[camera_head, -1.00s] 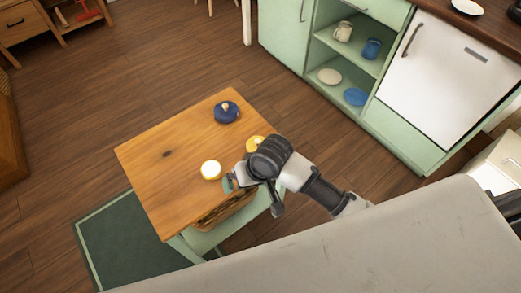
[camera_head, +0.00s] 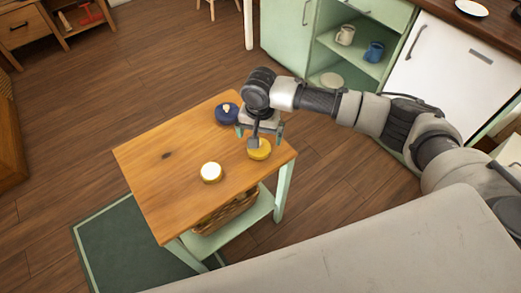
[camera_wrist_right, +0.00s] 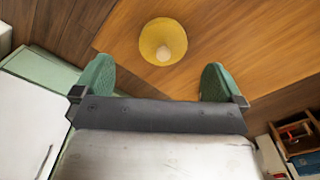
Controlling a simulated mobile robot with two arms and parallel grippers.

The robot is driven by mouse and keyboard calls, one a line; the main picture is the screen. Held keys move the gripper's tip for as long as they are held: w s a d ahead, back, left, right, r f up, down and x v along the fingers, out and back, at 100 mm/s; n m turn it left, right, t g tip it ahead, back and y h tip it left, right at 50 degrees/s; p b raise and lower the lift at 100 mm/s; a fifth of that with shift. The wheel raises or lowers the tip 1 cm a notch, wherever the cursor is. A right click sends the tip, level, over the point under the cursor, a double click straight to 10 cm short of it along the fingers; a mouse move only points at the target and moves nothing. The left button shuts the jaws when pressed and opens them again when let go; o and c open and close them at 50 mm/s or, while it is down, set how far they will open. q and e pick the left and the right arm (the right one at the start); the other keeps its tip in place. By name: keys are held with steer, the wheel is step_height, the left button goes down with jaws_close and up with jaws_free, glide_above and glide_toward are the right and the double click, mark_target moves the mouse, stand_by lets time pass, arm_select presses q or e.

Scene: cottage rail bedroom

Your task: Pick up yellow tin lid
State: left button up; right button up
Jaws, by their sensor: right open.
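The yellow tin lid (camera_head: 260,150) lies on the wooden table near its right edge, partly covered by my right gripper in the head view. In the right wrist view the yellow lid (camera_wrist_right: 163,41) is round with a pale knob in its middle. My right gripper (camera_head: 258,136) is over the table at the lid, with its green fingertips (camera_wrist_right: 156,80) open and apart. The lid shows ahead of the gap between them, and nothing is held. My left gripper is not in view.
On the table (camera_head: 155,175) stand a white-topped yellow tin (camera_head: 211,172) and a dark blue lidded pot (camera_head: 227,113) close behind my gripper. A wicker basket (camera_head: 228,213) sits on the lower shelf. Green cabinets (camera_head: 285,35) stand at the back right.

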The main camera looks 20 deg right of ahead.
mark_target(260, 151)
step_height(260, 151, down, 3)
steer(key=shift+a+r, duration=0.1)
steer(key=shift+r, duration=0.05)
step_height(260, 151, down, 4)
steer(key=shift+f+b, duration=0.2)
steer(key=shift+b, duration=0.5)
steer(key=shift+f, duration=0.25)
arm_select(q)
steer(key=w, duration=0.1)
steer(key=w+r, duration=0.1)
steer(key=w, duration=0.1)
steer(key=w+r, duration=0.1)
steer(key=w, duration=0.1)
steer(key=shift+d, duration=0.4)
arm_select(e)
steer(key=shift+c, duration=0.3)
steer(key=shift+c, duration=1.3)
steer(key=c, duration=0.7)
steer(key=shift+o, duration=0.2)
steer(key=shift+r, duration=0.15)
